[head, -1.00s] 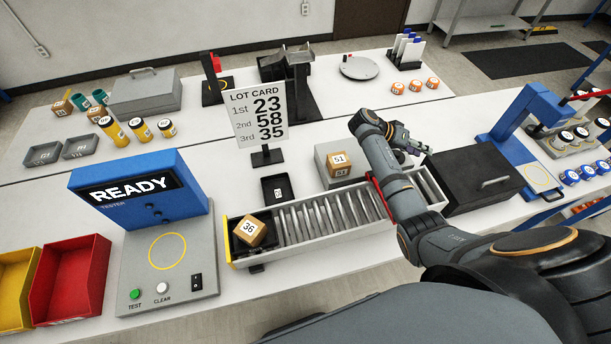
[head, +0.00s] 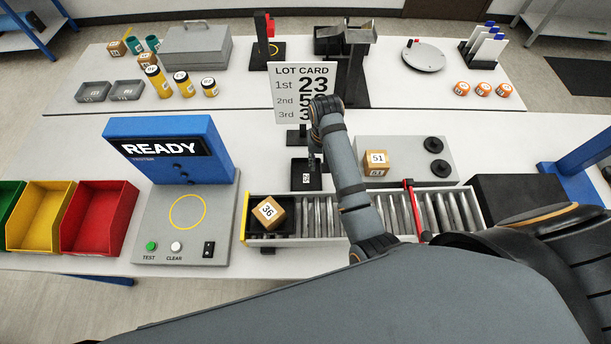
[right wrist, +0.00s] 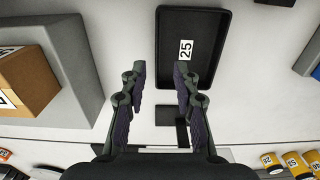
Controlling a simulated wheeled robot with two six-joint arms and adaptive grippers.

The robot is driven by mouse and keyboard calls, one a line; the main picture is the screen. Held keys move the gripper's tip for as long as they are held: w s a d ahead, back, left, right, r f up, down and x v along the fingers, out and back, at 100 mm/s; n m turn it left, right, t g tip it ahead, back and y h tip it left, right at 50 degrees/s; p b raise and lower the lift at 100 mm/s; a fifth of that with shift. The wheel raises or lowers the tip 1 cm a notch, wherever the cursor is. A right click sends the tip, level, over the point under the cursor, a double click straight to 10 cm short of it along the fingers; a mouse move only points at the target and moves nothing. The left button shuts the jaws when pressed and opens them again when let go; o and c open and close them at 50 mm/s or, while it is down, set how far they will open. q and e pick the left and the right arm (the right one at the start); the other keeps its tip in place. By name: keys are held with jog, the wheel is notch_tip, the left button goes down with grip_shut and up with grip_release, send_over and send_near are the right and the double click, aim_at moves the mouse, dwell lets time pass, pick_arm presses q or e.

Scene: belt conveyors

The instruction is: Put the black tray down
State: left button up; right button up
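A small black tray (head: 306,183) with a white label lies on the table behind the conveyor, in front of the lot card (head: 290,85). In the right wrist view the tray (right wrist: 205,95) shows label 25 and lies beyond the fingertips, off to the right. My right gripper (right wrist: 159,75) is open and empty, its fingers apart above the table. In the head view the right gripper (head: 313,158) is partly hidden by its own arm, close to the tray. Another black tray (head: 284,228) holds box 36 (head: 268,209) at the conveyor's left end. My left gripper is out of view.
The roller conveyor (head: 325,216) with a red bar (head: 412,210) runs under my right arm. Box 51 (head: 376,158) stands on a grey block (head: 405,150) to the right. The blue tester (head: 175,150) stands left, beside red, yellow and green bins.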

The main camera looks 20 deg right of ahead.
aim_at(306, 177)
jog(key=shift+d+f, duration=0.1)
jog(key=shift+f, duration=0.85)
jog(key=shift+f+p, duration=0.15)
jog(key=shift+p, duration=0.25)
jog(key=f, duration=0.1)
jog(key=f+p, duration=0.1)
jog(key=f, duration=0.2)
jog(key=shift+w+d, duration=0.15)
jog(key=shift+d, duration=0.1)
jog(key=shift+f, duration=0.45)
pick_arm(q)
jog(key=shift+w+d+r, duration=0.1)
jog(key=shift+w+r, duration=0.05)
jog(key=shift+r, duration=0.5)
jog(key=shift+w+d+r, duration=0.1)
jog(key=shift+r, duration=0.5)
pick_arm(e)
grip_shut()
